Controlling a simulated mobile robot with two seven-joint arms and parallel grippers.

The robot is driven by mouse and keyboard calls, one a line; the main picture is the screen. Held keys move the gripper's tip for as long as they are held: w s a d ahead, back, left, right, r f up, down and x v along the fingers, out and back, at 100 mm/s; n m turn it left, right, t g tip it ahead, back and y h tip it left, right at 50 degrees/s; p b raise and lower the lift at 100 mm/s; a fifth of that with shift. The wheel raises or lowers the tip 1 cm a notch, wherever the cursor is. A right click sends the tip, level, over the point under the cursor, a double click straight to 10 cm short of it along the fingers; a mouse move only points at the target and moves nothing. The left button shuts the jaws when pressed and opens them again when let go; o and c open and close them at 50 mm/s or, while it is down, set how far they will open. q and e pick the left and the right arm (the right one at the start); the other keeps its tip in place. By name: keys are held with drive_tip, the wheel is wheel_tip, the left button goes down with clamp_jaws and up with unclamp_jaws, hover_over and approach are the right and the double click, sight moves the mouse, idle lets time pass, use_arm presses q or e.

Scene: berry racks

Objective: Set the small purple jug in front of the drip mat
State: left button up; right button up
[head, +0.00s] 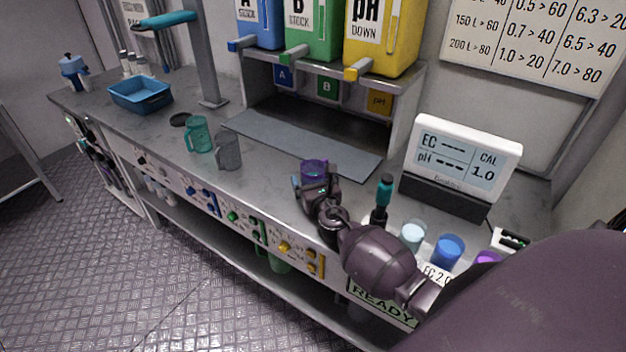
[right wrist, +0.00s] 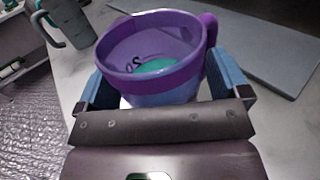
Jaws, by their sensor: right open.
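The small purple jug (head: 314,170) stands on the bench top in front of the right part of the grey drip mat (head: 300,142). In the right wrist view the purple jug (right wrist: 155,55) is upright, with its handle toward the upper right and something teal showing inside it. My right gripper (head: 312,182) is open, with its blue fingers (right wrist: 160,85) on either side of the jug. I cannot tell whether either finger touches it. The mat (right wrist: 265,45) lies just beyond the jug. My left gripper is not in view.
A grey jug (head: 228,151) and a teal jug (head: 199,135) stand to the left along the bench, near a blue tray (head: 140,94). The dispenser shelf (head: 330,68) overhangs the mat.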

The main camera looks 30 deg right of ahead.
drive_tip(key=shift+s+r, duration=0.1)
drive_tip(key=shift+r, duration=0.1)
drive_tip(key=v, duration=1.2)
drive_tip(key=shift+p, duration=0.3)
